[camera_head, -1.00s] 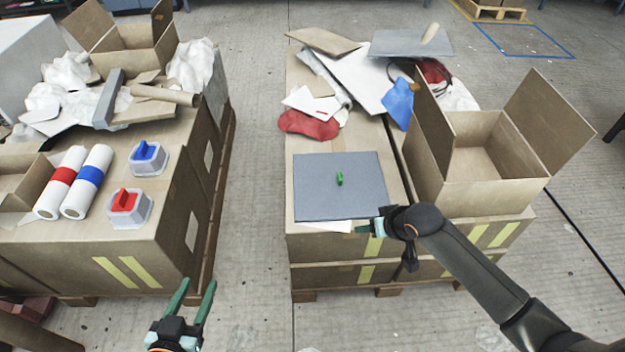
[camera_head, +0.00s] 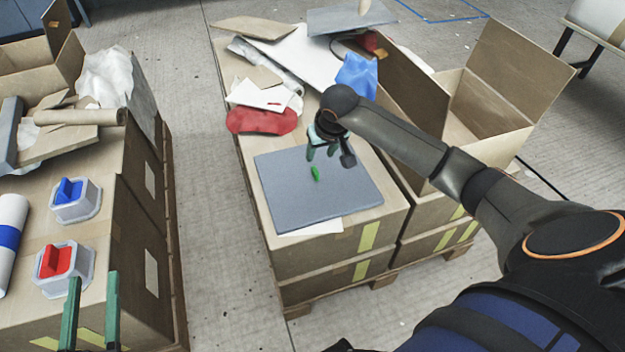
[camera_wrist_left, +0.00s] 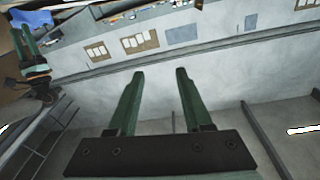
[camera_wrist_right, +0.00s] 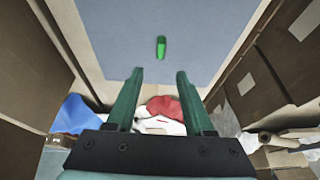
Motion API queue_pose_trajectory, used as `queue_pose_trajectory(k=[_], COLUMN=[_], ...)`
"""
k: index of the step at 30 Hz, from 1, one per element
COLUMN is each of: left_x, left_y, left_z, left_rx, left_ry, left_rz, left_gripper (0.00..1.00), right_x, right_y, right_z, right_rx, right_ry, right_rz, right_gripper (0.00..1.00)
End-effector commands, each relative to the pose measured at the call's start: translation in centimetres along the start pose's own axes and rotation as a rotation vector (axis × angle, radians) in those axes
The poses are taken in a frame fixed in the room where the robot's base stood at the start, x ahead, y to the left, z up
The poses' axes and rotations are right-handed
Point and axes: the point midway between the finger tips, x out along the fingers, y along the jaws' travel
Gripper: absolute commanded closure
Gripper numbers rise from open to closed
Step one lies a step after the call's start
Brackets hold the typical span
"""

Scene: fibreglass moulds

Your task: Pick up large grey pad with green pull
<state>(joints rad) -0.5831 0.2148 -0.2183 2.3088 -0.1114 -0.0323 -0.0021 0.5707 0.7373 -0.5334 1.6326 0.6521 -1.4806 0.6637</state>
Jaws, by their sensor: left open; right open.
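The large grey pad (camera_head: 310,195) lies flat on the cardboard boxes of the middle pallet, over a white sheet. Its green pull (camera_head: 315,173) stands near the pad's centre. My right gripper (camera_head: 322,150) is above the pad's far part, just beyond the pull, open and empty. In the right wrist view the pad (camera_wrist_right: 120,30) lies ahead of the open fingers (camera_wrist_right: 153,75), with the green pull (camera_wrist_right: 161,48) a little beyond the tips. My left gripper (camera_head: 92,280) is open and empty at the lower left, and its open fingers show in the left wrist view (camera_wrist_left: 160,75).
A red cloth bag (camera_head: 262,121), a blue cloth (camera_head: 357,75) and white sheets lie behind the pad. An open cardboard box (camera_head: 470,110) stands to the right. The left pallet holds tubs with blue (camera_head: 75,200) and red (camera_head: 64,265) handles. Bare floor separates the pallets.

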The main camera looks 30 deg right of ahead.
Motion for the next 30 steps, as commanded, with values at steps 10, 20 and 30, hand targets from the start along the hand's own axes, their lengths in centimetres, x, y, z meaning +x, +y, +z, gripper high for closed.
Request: queue_pose_trajectory(k=[10,20,30], left_x=[-0.6,-1.7,-4.2], left_y=[-0.3,-0.1,0.7], left_z=[-7.5,-11.1,-15.4], left_rx=[0.09,0.134,0.199], left_ry=[0.311,0.461,0.685], left_rz=[0.003,0.01,0.026], left_gripper=[0.5,0.5,0.5], right_x=[3.6,5.0,7.3], right_y=[-0.1,-0.1,-0.1], right_z=[0.1,0.0,0.3], right_rx=[-0.001,-0.003,-0.002], right_ry=[0.0,0.002,0.0], right_rz=[-0.001,-0.001,0.0], right_gripper=[0.47,0.47,0.47])
